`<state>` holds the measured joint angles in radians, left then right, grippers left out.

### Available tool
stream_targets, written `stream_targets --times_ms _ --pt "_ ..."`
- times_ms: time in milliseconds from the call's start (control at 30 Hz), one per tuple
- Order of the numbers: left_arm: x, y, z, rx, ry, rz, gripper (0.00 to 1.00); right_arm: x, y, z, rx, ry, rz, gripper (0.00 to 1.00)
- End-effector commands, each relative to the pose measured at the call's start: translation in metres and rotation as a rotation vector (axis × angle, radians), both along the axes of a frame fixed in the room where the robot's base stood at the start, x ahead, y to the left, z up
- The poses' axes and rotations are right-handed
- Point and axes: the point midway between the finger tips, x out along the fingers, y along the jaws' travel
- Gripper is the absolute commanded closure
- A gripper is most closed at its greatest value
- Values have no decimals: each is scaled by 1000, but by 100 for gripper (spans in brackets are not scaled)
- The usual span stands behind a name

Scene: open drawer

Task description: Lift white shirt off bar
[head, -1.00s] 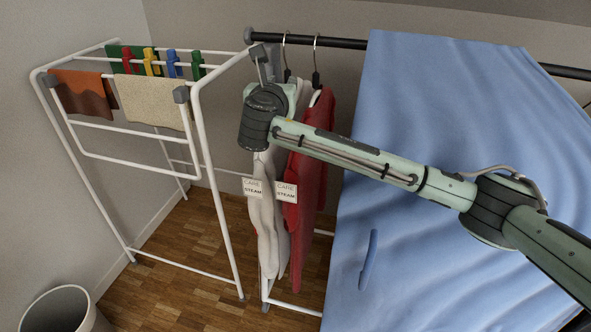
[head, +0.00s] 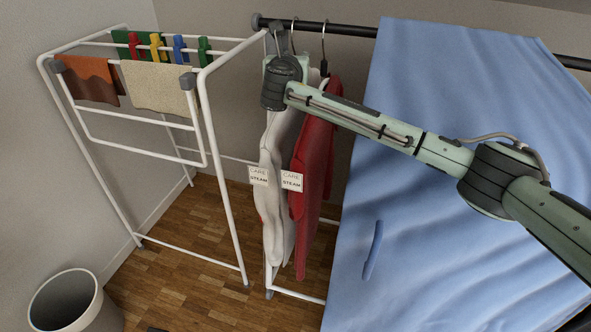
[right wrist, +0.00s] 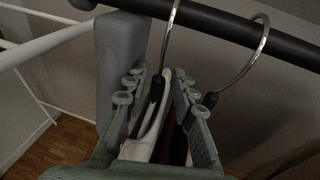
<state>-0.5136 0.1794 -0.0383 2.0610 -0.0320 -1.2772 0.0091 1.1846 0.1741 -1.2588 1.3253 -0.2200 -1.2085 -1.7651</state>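The white shirt (head: 275,215) hangs from the dark bar (head: 345,30) on a metal-hooked hanger. The red shirt (head: 313,165) hangs close on its right. My right gripper (head: 284,62) is at the top of the white shirt, just under the bar, and partly hides its hanger. In the right wrist view, the fingers of my right gripper (right wrist: 158,105) are apart, one on each side of the white shirt's hanger neck (right wrist: 156,92). The red shirt's hanger hook (right wrist: 255,50) is to the right, its neck close by the right finger. My left gripper is not in view.
A white drying rack (head: 215,150) with cloths and coloured pegs stands on the left. A blue sheet (head: 400,190) hangs over the bar on the right, under my right arm. A bin (head: 65,305) stands at the lower left. Wooden floor lies clear between.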

Motion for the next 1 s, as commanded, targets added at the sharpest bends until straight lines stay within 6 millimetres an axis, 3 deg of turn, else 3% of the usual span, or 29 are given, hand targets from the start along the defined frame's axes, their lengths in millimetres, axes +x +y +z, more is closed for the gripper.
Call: stream_targets --times_ms 33,233,1000 --pt "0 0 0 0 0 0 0 0 0 0 0 0 0 78" --pt "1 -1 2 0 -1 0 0 0 0 0 0 0 0 100" --pt "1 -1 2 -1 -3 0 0 0 1 9 2 -4 1 100"
